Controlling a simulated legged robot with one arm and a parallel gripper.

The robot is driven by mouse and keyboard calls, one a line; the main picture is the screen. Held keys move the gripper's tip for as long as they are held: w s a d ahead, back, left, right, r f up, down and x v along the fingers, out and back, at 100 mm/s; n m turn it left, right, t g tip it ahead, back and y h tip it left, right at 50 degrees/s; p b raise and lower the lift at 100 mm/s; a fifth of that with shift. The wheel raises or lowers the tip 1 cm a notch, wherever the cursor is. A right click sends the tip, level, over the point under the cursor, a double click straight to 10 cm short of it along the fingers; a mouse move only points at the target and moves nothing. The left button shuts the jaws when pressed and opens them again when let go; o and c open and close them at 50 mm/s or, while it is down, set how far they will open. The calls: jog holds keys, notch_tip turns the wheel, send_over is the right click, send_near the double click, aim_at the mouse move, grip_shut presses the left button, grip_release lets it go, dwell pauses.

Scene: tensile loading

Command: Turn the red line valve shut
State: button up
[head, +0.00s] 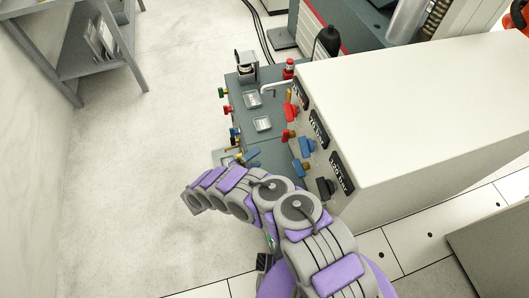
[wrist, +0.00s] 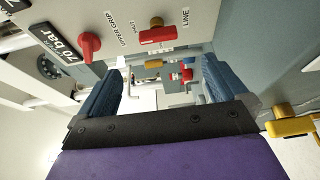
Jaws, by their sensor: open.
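The red line valve (wrist: 158,35) is a red bar handle on a grey panel at the top of the wrist view. It lies nearly level in the picture, with a brass-coloured cap just above it. The word LINE is printed to its right and SHUT to its left. My gripper (wrist: 156,70) is open, with one blue padded finger on each side and nothing between them. The valve handle shows beyond the fingertips and appears clear of them. In the head view my purple and grey arm reaches toward the console; the gripper is mostly hidden there.
A red knob (wrist: 88,46) by the UPPER GRIP label is left of the valve. A yellow handle (wrist: 293,123) is at the right. In the head view a white cabinet (head: 410,95) stands right of the valves, and a grey shelf (head: 95,45) stands at upper left. Floor between is clear.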

jog(key=shift+v, duration=1.25)
